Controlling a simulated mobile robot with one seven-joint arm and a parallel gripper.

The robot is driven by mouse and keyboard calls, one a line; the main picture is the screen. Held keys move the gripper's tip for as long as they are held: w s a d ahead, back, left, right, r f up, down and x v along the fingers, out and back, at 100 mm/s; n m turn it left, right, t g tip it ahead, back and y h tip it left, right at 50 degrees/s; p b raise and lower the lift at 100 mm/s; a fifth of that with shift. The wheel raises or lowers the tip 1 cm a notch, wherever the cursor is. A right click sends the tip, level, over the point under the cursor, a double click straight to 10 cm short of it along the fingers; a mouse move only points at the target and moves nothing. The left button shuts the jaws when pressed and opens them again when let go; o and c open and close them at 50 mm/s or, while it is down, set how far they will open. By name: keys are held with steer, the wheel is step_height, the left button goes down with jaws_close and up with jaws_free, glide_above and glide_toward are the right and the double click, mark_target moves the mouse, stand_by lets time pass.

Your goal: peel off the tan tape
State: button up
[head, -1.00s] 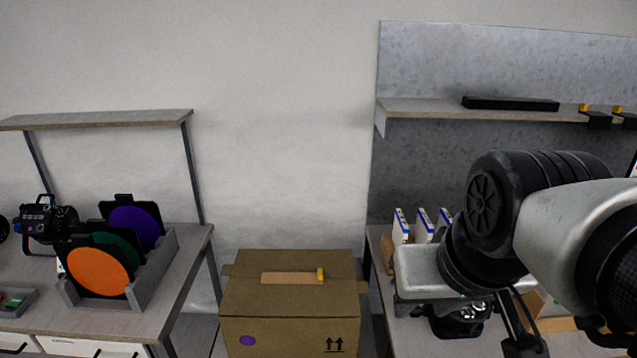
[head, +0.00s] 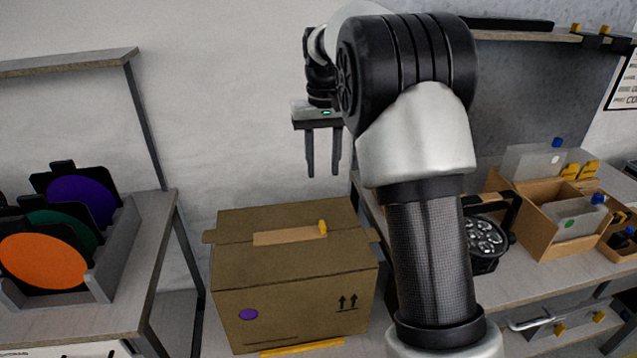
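The tan tape (head: 285,236) is a strip lying across the top of a closed brown cardboard box (head: 290,270). A small yellow tab (head: 323,228) stands at the strip's right end. The box has a purple dot and two up arrows on its front. My gripper (head: 323,174) points down with its two fingers apart and nothing between them. It hangs above and behind the box's right part in the picture, clear of the tape and tab.
A bench with a rack (head: 125,245) of coloured discs stands at the left. The right bench holds a black lamp (head: 486,240) and a cardboard carton (head: 545,222) with clear sheets. A shelf hangs at upper right. My arm hides part of the right bench.

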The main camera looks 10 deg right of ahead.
mark_target(323, 224)
step_height(323, 224, down, 17)
steer(key=shift+b, duration=1)
jaws_close()
steer(key=c, duration=0.6)
jaws_free()
jaws_close()
step_height(323, 224, up, 8)
steer(key=p, duration=0.5)
steer(key=shift+f+p, duration=0.25)
steer(key=shift+p, duration=0.1)
steer(key=shift+f, duration=0.25)
